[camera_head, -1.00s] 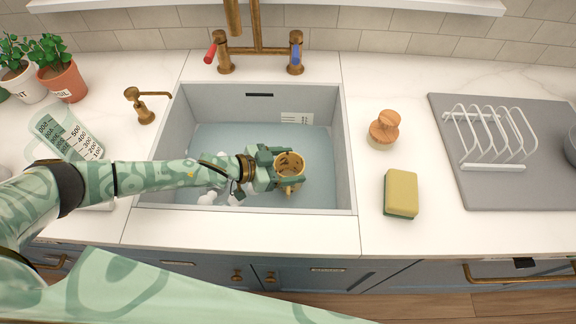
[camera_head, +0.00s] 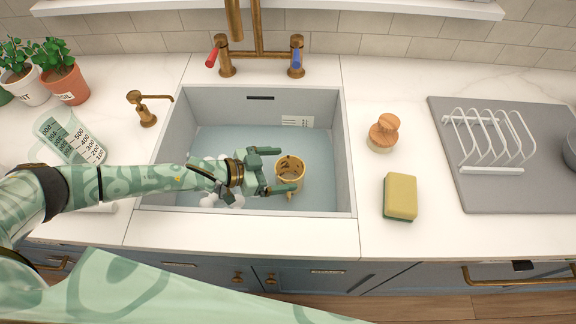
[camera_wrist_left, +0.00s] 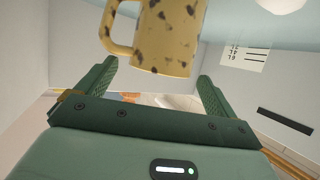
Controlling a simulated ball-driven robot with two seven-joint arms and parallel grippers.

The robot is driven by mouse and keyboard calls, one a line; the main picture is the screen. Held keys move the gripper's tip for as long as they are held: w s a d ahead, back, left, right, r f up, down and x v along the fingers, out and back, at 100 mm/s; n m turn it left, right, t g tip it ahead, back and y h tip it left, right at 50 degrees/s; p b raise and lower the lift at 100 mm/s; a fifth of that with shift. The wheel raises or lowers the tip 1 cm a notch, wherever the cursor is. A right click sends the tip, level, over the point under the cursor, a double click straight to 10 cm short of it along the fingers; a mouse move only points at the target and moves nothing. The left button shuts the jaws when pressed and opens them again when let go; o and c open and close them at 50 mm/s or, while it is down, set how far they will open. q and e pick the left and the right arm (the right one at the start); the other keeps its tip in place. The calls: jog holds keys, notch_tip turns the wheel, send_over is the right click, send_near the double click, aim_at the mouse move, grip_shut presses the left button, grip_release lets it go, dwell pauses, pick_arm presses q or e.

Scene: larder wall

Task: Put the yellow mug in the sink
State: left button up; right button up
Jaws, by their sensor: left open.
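The yellow mug (camera_head: 290,172) with dark spots is inside the grey-blue sink (camera_head: 320,195), right of the middle, and looks upright. It also shows in the left wrist view (camera_wrist_left: 172,38), with its handle to the left, beyond the fingertips. My left gripper (camera_head: 281,170) is over the sink just left of the mug, its two fingers spread wide with nothing held between them. In the left wrist view the open fingers (camera_wrist_left: 157,75) have a gap between them. My right gripper is not in view.
White foam (camera_head: 222,198) lies in the sink under my left wrist. The brass tap (camera_head: 258,50) stands behind it. A brush (camera_head: 384,130) and a sponge (camera_head: 401,195) sit on the right counter, beside a grey mat with a white rack (camera_head: 490,135). A brass dispenser (camera_head: 147,112) stands left.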

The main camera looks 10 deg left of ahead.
pick_arm(q)
jog(key=p+v, duration=0.1)
jog(key=v, duration=0.8)
